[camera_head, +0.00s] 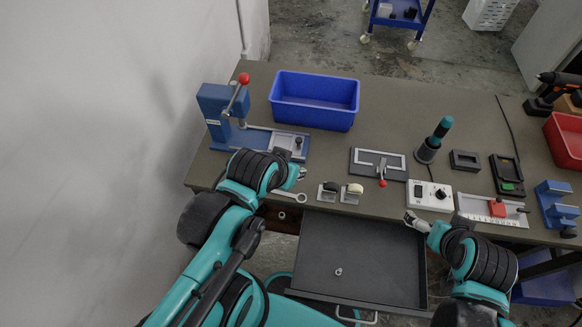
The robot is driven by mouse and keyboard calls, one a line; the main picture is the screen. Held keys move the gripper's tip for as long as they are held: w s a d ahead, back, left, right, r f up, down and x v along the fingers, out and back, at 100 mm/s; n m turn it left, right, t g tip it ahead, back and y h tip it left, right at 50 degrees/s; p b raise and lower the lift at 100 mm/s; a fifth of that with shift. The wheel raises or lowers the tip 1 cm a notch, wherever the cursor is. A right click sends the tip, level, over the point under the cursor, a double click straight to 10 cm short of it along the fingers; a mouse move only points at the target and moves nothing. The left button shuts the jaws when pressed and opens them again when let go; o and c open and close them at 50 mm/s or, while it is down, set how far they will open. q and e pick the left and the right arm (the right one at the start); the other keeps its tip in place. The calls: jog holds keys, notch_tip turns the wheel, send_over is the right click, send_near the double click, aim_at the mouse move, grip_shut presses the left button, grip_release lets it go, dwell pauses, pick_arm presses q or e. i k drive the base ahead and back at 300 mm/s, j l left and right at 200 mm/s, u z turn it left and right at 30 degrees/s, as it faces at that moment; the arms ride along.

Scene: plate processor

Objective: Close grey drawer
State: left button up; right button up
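The grey drawer (385,270) is pulled out from under the front of the table. A small metal piece (338,271) lies inside it. The drawer's front with its handle (357,319) is at the bottom edge of the view. My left gripper (301,173) is above the table's front edge, left of the drawer, with its fingers mostly hidden by the arm. My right gripper (411,217) is near the drawer's back right corner, at the table's edge, clear of the handle. Both gripper tips are too small to tell open from shut.
On the table (390,120) are a blue press (218,105), a blue bin (315,100), a wrench (290,195), a white control box (430,196) and a red bin (566,140). Small fixtures line the front edge. A wall is at the left.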

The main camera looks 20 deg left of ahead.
aim_at(384, 267)
jog(key=k+l, duration=0.3)
jog(key=k, duration=0.2)
jog(key=k+l, duration=0.25)
jog(key=k, duration=0.3)
jog(key=j+z, duration=0.15)
jog(key=z, duration=0.3)
jog(key=j+z, duration=0.1)
jog(key=z, duration=0.35)
jog(key=k+j+z, duration=0.1)
jog(key=z, duration=0.35)
jog(key=k+j+z, duration=0.1)
jog(key=z, duration=0.3)
